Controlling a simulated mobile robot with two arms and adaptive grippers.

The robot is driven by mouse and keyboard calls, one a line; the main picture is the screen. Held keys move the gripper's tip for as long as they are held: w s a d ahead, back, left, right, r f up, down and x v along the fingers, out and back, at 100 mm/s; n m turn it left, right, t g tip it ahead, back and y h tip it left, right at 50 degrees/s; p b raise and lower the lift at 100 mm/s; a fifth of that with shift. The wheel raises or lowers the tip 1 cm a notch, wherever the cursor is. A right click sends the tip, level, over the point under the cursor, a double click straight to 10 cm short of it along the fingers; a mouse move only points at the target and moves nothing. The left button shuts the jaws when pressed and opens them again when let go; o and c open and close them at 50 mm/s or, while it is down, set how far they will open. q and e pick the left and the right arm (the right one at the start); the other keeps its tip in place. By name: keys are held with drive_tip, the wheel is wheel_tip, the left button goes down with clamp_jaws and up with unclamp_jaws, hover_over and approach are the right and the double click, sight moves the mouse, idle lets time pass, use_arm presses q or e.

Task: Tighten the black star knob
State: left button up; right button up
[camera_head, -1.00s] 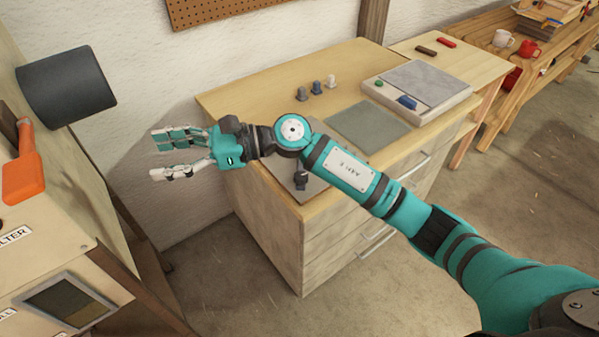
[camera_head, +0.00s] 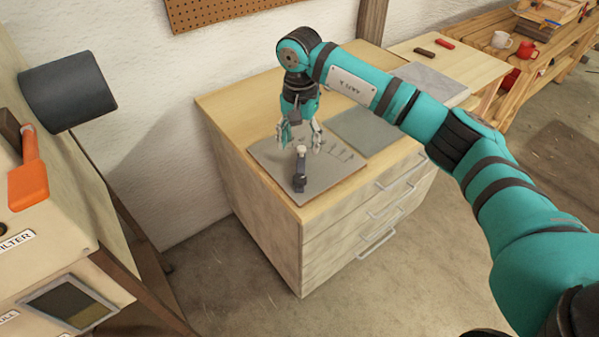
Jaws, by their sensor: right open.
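My right gripper (camera_head: 299,140) points down over the grey plate (camera_head: 275,170) on the wooden cabinet. Its fingers are open and apart, with nothing seen between them. Just in front of the fingers a small dark fixture (camera_head: 299,178) stands on the plate, with a pale cap (camera_head: 301,150) at its top. The fixture is small, and I cannot make out for certain which part of it is the black star knob. Whether a finger touches the cap I cannot tell. My left gripper is not in view.

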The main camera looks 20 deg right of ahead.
sight(300, 178)
wheel_tip(300, 178, down, 12)
drive_tip(key=p, duration=0.2)
drive_tip(key=shift+f+p, duration=0.1)
drive_tip(key=shift+p, duration=0.3)
drive_tip(key=c, duration=1.2)
